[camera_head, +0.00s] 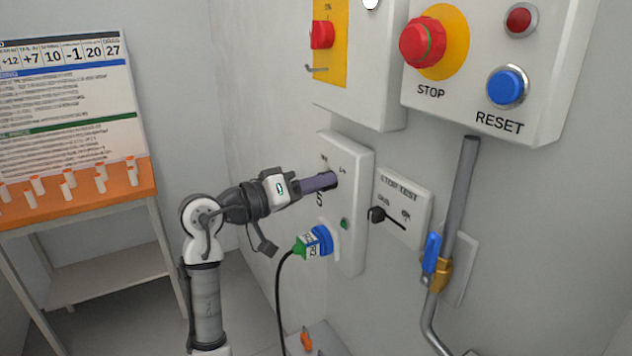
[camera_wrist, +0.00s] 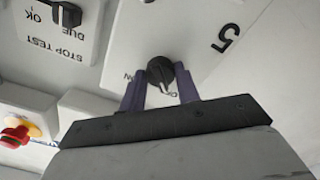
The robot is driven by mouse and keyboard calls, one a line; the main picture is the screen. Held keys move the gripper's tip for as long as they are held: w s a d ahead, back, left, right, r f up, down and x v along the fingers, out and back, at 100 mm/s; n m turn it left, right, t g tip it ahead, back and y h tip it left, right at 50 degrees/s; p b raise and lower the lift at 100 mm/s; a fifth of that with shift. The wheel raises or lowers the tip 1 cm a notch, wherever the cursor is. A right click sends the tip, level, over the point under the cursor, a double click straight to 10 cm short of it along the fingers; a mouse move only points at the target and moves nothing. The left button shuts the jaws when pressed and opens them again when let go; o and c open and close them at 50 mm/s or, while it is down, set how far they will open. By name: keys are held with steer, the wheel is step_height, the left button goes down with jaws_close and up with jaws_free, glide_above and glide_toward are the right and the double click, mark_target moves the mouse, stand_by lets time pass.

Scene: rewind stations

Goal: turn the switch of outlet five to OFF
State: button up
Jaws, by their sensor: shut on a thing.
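The outlet five box (camera_head: 357,205) is white and fixed to the wall, with a "5" on its face. Its switch is a round black knob (camera_wrist: 160,72) in the wrist view; the head view hides it behind my fingers. My gripper (camera_head: 332,179) reaches the box from the left. Its two purple fingers stand either side of the knob in the wrist view and are shut on it. The knob's pale pointer line points down in that picture, towards a partly hidden label. An "ON" label lies to the knob's left. A blue and green plug (camera_head: 313,243) sits below in the socket.
A stop test panel (camera_head: 404,207) with a black knob is just right of the box. A STOP/RESET box (camera_head: 545,60) and a yellow-plated switch box (camera_head: 370,85) are above. A pipe with a blue-handled valve (camera_head: 432,255) is right. A black cable (camera_head: 279,300) hangs from the plug.

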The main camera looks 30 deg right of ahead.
steer(key=o, duration=1)
steer(key=a+b, duration=0.1)
steer(key=a, duration=0.3)
steer(key=a+b, duration=0.1)
steer(key=a, duration=0.4)
steer(key=a+b, duration=0.1)
steer(key=a, duration=0.4)
steer(key=shift+w, duration=0.4)
steer(key=shift+d, duration=0.1)
